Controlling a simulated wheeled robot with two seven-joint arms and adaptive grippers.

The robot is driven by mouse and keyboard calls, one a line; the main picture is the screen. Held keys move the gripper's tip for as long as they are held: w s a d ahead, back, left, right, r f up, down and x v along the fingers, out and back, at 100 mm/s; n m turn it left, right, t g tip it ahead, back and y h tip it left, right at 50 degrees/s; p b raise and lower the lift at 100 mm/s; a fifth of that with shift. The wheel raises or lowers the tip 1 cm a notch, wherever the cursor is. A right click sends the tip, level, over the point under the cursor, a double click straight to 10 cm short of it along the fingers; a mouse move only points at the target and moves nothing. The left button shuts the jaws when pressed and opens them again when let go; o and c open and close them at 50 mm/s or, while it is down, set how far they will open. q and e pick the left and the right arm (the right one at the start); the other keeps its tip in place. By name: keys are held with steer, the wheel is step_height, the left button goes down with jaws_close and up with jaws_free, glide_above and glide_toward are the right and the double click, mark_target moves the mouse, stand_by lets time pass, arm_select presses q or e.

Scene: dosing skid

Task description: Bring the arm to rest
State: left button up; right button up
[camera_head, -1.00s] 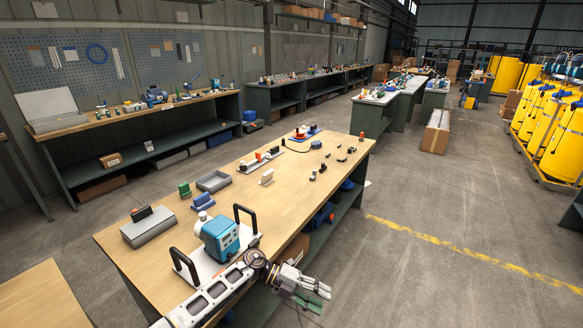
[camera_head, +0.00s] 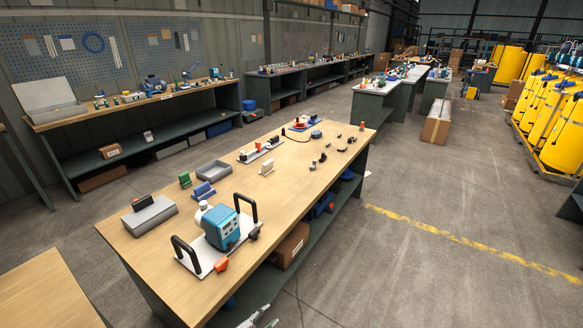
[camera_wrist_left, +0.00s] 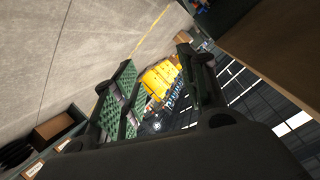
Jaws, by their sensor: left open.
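My left gripper (camera_head: 260,318) shows only in part at the bottom edge of the head view, low beside the front side of the workbench (camera_head: 140,243). In the left wrist view my left gripper (camera_wrist_left: 160,88) has its two fingers wide apart, with green pads on one side and nothing between them. The rest of my left arm is out of the head view. My right gripper is in neither view. The blue dosing pump (camera_head: 221,228) stands on a white plate with two black handles on the near part of the bench, apart from my gripper.
A grey box (camera_head: 149,217), a grey tray (camera_head: 213,172) and several small parts lie on the bench. A cardboard box (camera_head: 289,246) sits on its lower shelf. Yellow tanks (camera_head: 561,140) stand at the far right. The floor (camera_head: 420,285) right of the bench is clear.

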arm_select(q)
steer(key=s+a+f+n+g+y, duration=0.2)
steer(key=s+a+f+n+y, duration=0.15)
steer(key=s+a+f, duration=0.5)
steer(key=s+a+f+n+g+y, duration=0.25)
steer(key=s+a+f+n, duration=0.2)
steer(key=s+f, duration=0.65)
steer(key=s+a+f+n+g+y, duration=0.1)
steer(key=s+a+f, duration=0.1)
steer(key=s, duration=0.7)
steer(key=s+a+f+n+g+y, duration=0.1)
steer(key=s+a+f+g, duration=0.1)
steer(key=s, duration=0.7)
steer(key=s+a+f+n+g+y, duration=0.1)
steer(key=s+a+f+g, duration=0.1)
steer(key=s, duration=0.7)
steer(key=shift+a+f, duration=0.25)
steer(key=shift+a, duration=0.25)
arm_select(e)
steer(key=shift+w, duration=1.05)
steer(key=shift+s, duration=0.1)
